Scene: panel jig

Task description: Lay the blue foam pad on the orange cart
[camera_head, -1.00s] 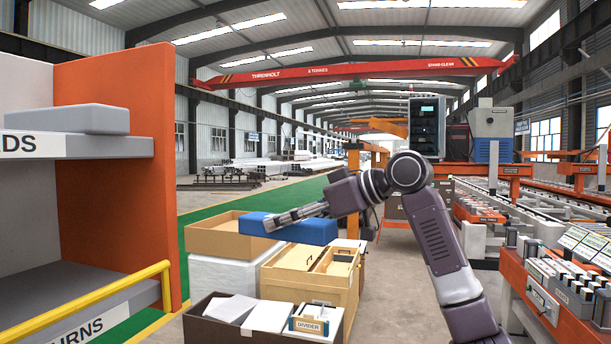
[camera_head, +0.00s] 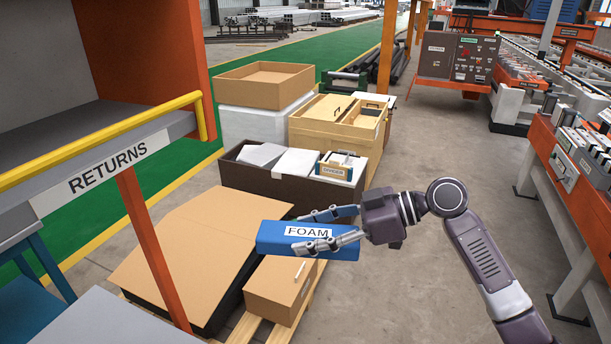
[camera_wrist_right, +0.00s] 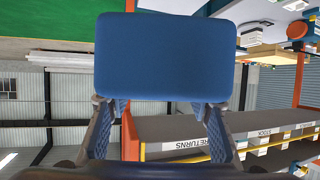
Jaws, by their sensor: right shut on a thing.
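A blue foam pad (camera_head: 275,238) with a white FOAM label is held by my right gripper (camera_head: 301,232) in the head view. The fingers are shut on it, and it is in the air over the cardboard boxes. In the right wrist view the pad (camera_wrist_right: 170,55) is a broad blue block between the fingertips (camera_wrist_right: 160,101). No clear orange cart shows; a low orange base (camera_head: 450,88) under a brown cabinet stands at the back, and I cannot tell whether it is a cart. My left gripper is not in view.
An orange-framed shelf unit marked RETURNS (camera_head: 120,168) with a yellow rail (camera_head: 100,138) stands at left. Below the pad are a flat cardboard box (camera_head: 190,255) and a small carton (camera_head: 280,290). A dark box (camera_head: 265,185) lies behind. Grey floor is free at right.

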